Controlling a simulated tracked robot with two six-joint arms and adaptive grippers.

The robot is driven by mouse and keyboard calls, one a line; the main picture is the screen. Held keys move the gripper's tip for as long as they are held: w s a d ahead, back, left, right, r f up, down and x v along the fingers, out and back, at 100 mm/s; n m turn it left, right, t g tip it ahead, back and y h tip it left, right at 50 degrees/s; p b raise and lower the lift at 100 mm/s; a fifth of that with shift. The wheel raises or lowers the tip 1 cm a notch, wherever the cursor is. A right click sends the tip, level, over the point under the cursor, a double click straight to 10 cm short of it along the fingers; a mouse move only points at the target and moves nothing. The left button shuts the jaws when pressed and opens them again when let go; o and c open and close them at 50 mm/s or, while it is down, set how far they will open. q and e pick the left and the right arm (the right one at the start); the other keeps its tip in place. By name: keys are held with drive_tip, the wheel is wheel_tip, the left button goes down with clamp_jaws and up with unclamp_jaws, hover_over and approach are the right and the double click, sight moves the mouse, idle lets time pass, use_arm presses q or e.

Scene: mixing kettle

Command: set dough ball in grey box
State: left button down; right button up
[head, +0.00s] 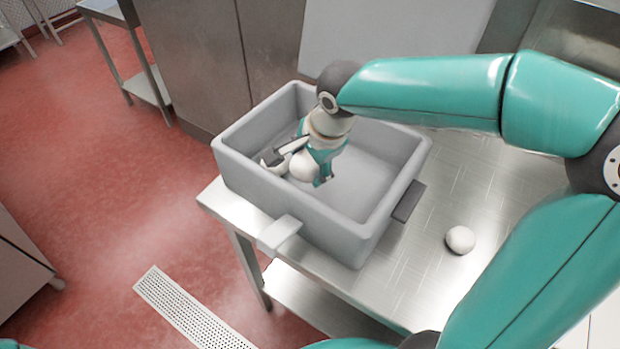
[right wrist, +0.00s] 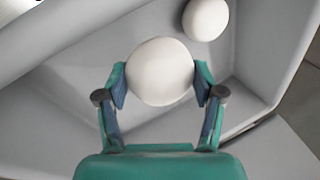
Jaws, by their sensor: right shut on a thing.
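The grey box (head: 240,172) is an open-topped bin standing on a steel table. My right gripper (head: 304,164) is down inside it, shut on a white dough ball (head: 301,167). The right wrist view shows this dough ball (right wrist: 160,71) between the two fingertips (right wrist: 160,82). Whether the ball touches the box floor I cannot tell. A second white ball (right wrist: 205,18) lies in the box just beyond the held one. Another dough ball (head: 460,240) lies on the table to the right of the box. My left gripper is not in view.
The steel table (head: 455,195) has bare room to the right of the box. The box has a light tab (head: 279,235) at its front and a dark one (head: 409,202) on its right. A floor drain grate (head: 190,308) lies at lower left. Steel cabinets stand behind.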

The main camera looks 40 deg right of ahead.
sight(310, 191)
drive_tip(key=shift+f, duration=2.65)
drive_tip(key=shift+f, duration=0.1)
drive_tip(key=o, duration=1.3)
drive_tip(key=shift+c, duration=0.2)
drive_tip(key=v, duration=1.2)
